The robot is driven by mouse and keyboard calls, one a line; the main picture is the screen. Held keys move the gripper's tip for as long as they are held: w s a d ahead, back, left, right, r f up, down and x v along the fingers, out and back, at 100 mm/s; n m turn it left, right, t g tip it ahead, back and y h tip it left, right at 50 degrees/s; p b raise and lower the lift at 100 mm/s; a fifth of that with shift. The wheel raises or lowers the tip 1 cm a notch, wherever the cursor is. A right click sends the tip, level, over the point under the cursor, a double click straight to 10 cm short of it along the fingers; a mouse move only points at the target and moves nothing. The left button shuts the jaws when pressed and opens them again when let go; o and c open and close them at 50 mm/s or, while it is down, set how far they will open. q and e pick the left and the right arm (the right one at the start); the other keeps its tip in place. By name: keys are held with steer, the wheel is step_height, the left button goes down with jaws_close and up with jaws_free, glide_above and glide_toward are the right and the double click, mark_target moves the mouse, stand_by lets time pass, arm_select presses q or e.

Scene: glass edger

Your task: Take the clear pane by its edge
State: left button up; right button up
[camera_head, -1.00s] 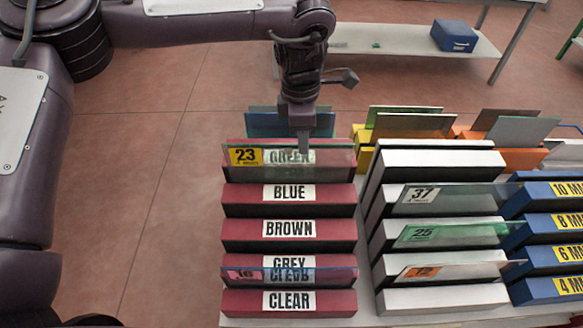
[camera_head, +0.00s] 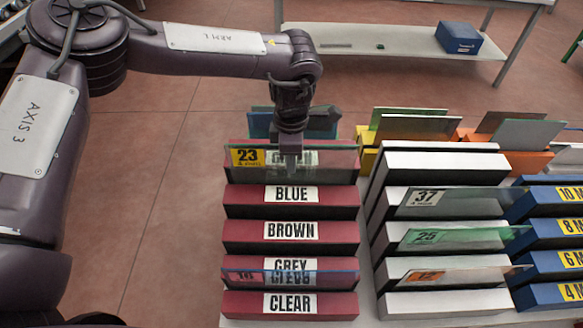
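A maroon rack (camera_head: 340,237) has slots labelled BLUE, BROWN, GREY and CLEAR; the rearmost label is mostly hidden by my gripper. A see-through pane with a yellow 23 tag (camera_head: 247,157) stands upright at the rearmost slot. A bluish see-through pane with a pink tag (camera_head: 330,278) stands between GREY and CLEAR. The frames do not settle which pane is the clear one. My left gripper (camera_head: 290,168) points down at the upper edge of the 23 pane, its fingertips overlapping it. I cannot tell whether they touch or straddle it. My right gripper is out of view.
A white rack (camera_head: 450,302) to the right holds panes tagged 37 (camera_head: 462,196), 25 (camera_head: 470,238) and an orange tag (camera_head: 470,272). A blue rack (camera_head: 545,295) stands at far right. Yellow and orange racks with panes are behind. Floor on the left is clear.

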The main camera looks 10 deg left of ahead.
arm_select(q)
jaws_close()
steer(key=shift+w, duration=0.1)
stand_by(1.3)
